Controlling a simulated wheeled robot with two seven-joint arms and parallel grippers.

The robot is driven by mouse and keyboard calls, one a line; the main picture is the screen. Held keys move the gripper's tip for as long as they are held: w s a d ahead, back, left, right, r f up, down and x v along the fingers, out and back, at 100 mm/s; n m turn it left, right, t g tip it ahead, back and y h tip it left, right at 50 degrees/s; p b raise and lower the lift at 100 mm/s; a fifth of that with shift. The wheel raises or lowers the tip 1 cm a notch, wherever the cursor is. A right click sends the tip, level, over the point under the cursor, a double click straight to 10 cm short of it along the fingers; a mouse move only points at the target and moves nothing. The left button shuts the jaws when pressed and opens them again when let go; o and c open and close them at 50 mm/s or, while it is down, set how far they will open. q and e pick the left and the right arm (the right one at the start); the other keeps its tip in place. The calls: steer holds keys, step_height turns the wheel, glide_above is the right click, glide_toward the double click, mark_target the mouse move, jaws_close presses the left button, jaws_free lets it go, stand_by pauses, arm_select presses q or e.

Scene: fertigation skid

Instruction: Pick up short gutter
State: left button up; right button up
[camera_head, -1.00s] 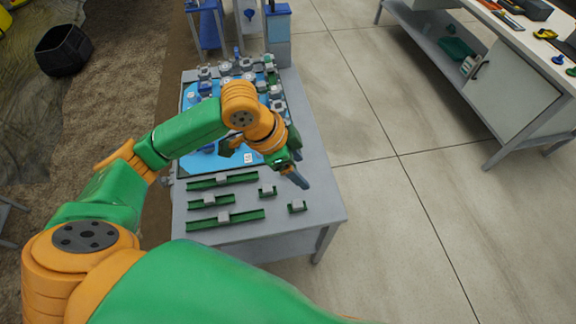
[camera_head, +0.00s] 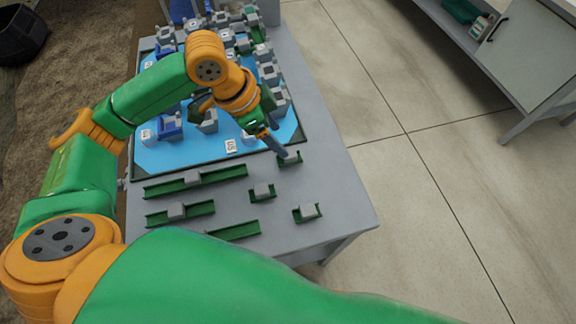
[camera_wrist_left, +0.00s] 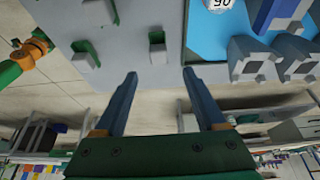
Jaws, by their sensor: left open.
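Several short green gutters, each with a grey block on it, lie on the grey table. One short gutter (camera_head: 290,159) is by the blue board's corner, another (camera_head: 262,193) is nearer me, and a third (camera_head: 307,213) is near the table's right edge. My left gripper (camera_head: 278,147) is over the first one in the head view and partly covers it. In the left wrist view the left gripper (camera_wrist_left: 160,80) is open and empty, with short gutters (camera_wrist_left: 157,47) (camera_wrist_left: 86,54) beyond its fingers. My right gripper is not in view.
Longer green gutters (camera_head: 220,174) lie at the table's left, one partly hidden by my arm. The blue board (camera_head: 190,153) holds several grey and blue fittings. A workbench (camera_head: 535,60) stands at the right, across open floor.

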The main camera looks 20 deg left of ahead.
mark_target(290, 152)
arm_select(q)
step_height(290, 152, down, 2)
steer(key=shift+f+b, duration=0.25)
steer(key=shift+b, duration=0.1)
steer(key=x, duration=0.6)
steer(key=shift+w+d+f, duration=0.15)
steer(key=shift+d, duration=0.2)
jaws_close()
